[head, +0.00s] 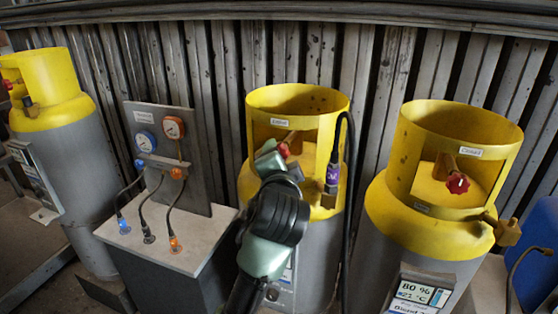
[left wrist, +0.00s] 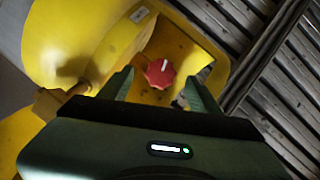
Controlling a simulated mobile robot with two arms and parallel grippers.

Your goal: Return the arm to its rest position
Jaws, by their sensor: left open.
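My left gripper (head: 270,158) reaches into the collar opening of the middle yellow-topped cylinder (head: 298,100). A red valve knob (head: 284,150) shows just beyond its fingertips, partly hidden by the gripper. In the left wrist view the gripper's two fingers (left wrist: 155,86) are apart, with the red knob (left wrist: 160,72) ahead of and between them. Whether a finger touches the knob cannot be told. My arm covers part of the cylinder's front. My right gripper is in neither view.
A gauge panel (head: 165,165) with hoses stands on a grey box left of my arm. A black hose (head: 349,200) hangs at the middle cylinder's right. Another cylinder (head: 425,240) stands at right, one (head: 60,150) at far left. A ribbed metal wall (head: 215,90) is behind.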

